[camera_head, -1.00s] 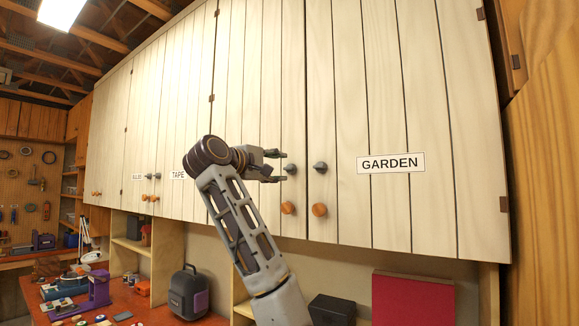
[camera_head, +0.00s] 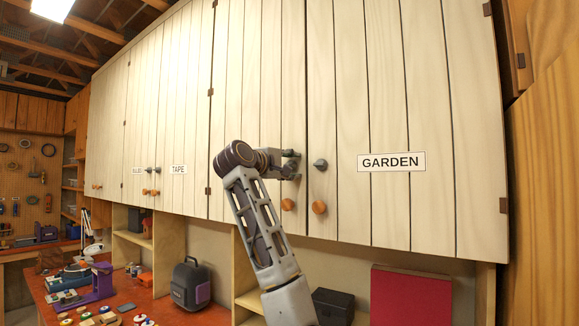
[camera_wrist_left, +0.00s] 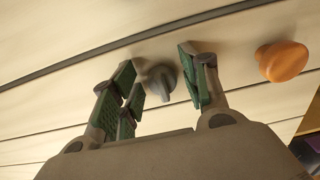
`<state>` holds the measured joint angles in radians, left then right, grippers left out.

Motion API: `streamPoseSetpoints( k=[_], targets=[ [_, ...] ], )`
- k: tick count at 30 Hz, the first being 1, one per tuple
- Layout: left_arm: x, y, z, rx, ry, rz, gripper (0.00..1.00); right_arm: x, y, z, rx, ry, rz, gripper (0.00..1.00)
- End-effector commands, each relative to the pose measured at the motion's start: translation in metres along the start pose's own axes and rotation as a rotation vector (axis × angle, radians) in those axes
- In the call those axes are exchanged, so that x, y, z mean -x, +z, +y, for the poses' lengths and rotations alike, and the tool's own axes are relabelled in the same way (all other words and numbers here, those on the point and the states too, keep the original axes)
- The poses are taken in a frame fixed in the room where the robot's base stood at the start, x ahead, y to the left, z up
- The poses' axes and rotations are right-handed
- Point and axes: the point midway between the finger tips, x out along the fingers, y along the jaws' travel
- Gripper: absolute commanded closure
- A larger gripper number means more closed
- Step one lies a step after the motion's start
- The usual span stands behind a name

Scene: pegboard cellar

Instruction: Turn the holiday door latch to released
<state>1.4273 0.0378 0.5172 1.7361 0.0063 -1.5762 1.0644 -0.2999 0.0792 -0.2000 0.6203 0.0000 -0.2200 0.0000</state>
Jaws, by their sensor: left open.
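The pale plank door (camera_head: 257,70) left of the GARDEN door carries no readable label; my arm crosses it where one may be. I cannot confirm from a label that it is the holiday door. Its dark grey latch (camera_wrist_left: 163,82) shows between my left gripper's green-padded fingers (camera_wrist_left: 158,88) in the left wrist view. The fingers are open on either side of the latch, with gaps visible. In the head view my left gripper (camera_head: 291,164) is at the door's right edge and hides most of the latch. My right gripper is not in view.
An orange knob (camera_head: 288,204) sits just below the latch; it also shows in the wrist view (camera_wrist_left: 282,61). The GARDEN door (camera_head: 430,90) has its own grey latch (camera_head: 321,165) and knob (camera_head: 319,208) close by. A red panel (camera_head: 410,297) stands below.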

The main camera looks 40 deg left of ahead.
Motion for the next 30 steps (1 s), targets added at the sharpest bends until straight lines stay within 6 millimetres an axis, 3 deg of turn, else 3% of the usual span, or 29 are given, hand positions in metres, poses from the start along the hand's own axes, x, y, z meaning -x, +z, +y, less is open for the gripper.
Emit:
streamPoseSetpoints(
  k=[2,11,22,30],
  targets=[
    [0.0,0.0,0.0,0.0,0.0,0.0,0.57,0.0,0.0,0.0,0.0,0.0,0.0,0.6],
    [0.0,0.0,0.0,0.0,-0.001,0.0,0.95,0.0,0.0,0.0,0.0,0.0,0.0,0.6],
    [0.0,0.0,-0.002,-0.043,-0.001,0.0,0.95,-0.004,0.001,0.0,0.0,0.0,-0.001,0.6],
    [0.001,-0.001,-0.004,-0.183,-0.001,0.002,0.95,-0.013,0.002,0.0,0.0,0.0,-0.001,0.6]
  ],
)
